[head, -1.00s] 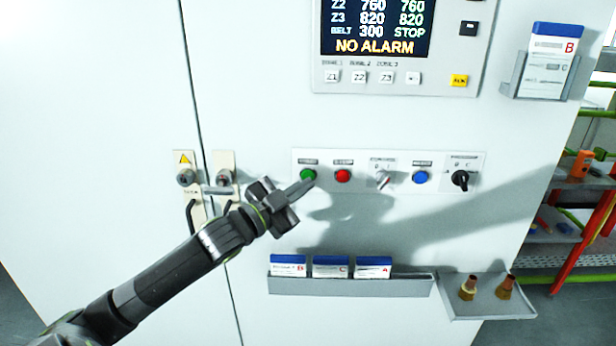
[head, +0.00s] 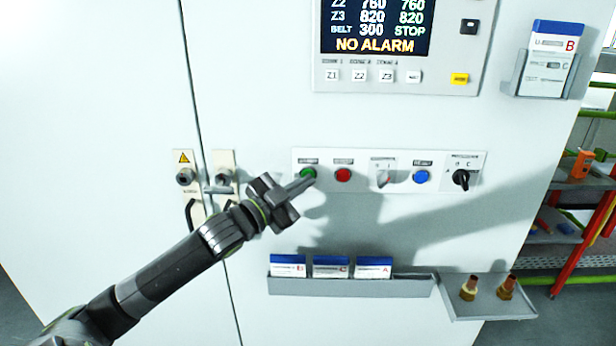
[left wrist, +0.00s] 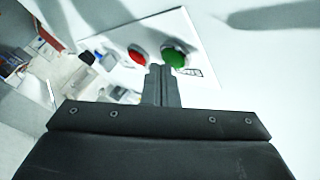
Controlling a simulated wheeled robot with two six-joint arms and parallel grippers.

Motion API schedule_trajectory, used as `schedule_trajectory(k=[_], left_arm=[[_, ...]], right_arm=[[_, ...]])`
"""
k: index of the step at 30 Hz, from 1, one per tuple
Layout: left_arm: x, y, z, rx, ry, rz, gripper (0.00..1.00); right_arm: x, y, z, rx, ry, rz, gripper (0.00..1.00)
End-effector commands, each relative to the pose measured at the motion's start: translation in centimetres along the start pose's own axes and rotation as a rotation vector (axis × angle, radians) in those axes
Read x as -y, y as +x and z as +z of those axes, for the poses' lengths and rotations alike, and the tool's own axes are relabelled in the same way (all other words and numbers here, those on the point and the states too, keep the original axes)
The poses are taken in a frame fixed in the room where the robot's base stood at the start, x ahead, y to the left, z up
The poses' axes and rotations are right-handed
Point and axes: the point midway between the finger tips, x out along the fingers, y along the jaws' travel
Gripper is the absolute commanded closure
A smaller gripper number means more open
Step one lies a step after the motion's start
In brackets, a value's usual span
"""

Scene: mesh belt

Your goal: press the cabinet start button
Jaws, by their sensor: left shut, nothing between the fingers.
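The green button (head: 308,173) is at the left end of the white switch plate (head: 400,187) on the cabinet front. My left gripper (head: 311,180) is shut with nothing between its fingers. Its fingertips lie at the lower edge of the green button in the head view; I cannot tell whether they touch it. In the left wrist view the green button (left wrist: 175,56) is just beyond and slightly right of the shut fingertips (left wrist: 158,68), and the red button (left wrist: 137,55) is to their left. My right gripper is not in view.
A red button (head: 343,175), a grey selector (head: 384,178), a blue button (head: 421,177) and a black rotary switch (head: 461,178) follow to the right. The display (head: 376,27) reads NO ALARM and BELT STOP. A card rack (head: 350,287) and a small tray (head: 485,308) stick out below.

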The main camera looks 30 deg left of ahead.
Motion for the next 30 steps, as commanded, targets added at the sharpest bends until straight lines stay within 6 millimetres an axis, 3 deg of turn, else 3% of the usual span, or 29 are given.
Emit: schedule_trajectory(k=[30], left_arm=[[0.38, 0.47, 0.30, 0.001, 0.000, 0.000, 1.00]], right_arm=[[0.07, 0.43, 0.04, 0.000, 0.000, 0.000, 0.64]])
